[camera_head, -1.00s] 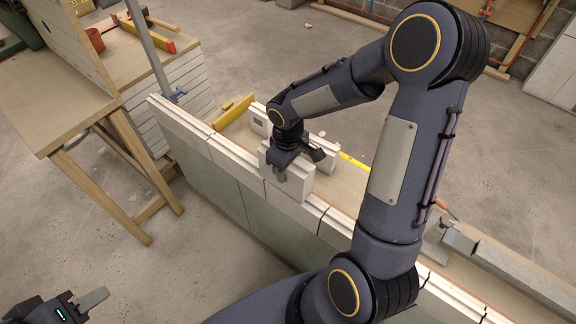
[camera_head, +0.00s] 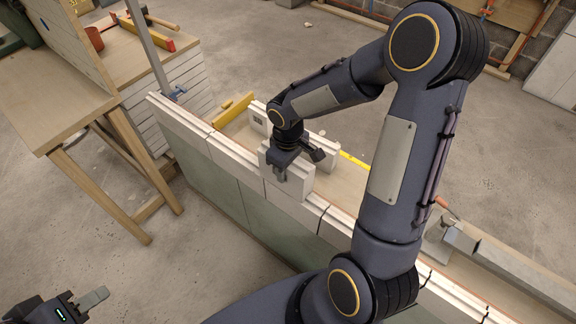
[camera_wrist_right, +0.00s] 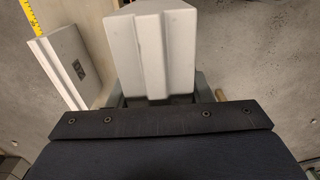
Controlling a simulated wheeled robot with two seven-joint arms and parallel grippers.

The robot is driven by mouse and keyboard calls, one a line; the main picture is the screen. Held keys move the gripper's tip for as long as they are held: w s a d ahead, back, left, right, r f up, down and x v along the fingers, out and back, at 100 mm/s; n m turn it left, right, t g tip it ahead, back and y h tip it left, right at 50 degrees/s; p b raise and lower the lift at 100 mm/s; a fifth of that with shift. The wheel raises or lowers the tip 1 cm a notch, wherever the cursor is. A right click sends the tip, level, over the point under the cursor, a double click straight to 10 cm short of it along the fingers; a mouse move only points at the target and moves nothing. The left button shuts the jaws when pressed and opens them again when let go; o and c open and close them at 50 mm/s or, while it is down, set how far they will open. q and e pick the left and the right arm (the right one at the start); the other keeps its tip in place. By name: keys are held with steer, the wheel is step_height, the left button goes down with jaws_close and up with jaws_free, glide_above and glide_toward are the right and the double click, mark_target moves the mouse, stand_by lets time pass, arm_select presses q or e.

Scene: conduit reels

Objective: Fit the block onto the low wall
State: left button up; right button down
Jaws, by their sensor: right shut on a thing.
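A pale block (camera_head: 290,183) with a grooved top stands upright at the low wall's top. The low wall (camera_head: 225,153) runs diagonally from the upper left to the lower right, with a pale grooved top course and green-grey faces. My right gripper (camera_head: 281,174) is shut on the block from above. In the right wrist view the block (camera_wrist_right: 155,52) fills the space between the fingers. Whether the block's underside touches the wall is hidden. My left gripper (camera_head: 88,302) is at the lower left, away from the wall; only one finger shows clearly.
Another pale block (camera_head: 258,118) lies on the plank behind the wall, partly behind my right arm. A yellow level (camera_head: 233,109) and a yellow rule (camera_head: 353,161) are there too. A wooden bench (camera_head: 60,95) stands at the left. A grey metal tool (camera_head: 440,240) lies at the right.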

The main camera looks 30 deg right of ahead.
steer(key=c, duration=0.6)
jaws_free()
steer(key=shift+c, duration=0.2)
step_height(320, 180, up, 8)
steer(key=shift+f+p, duration=0.1)
steer(key=shift+p, duration=0.65)
steer(key=s+a+r+m+t+y+p, duration=0.2)
steer(key=s+r+p, duration=0.3)
steer(key=s+r, duration=0.3)
steer(key=s+a+r+m+t+y+p, duration=0.1)
steer(key=s+a+r+m+t+p, duration=0.1)
steer(key=s+r, duration=0.7)
step_height(320, 180, up, 2)
steer(key=m+t+p, duration=0.1)
steer(key=m+p, duration=0.1)
steer(key=shift+t+y+p, duration=0.3)
steer(key=shift+y+p, duration=0.1)
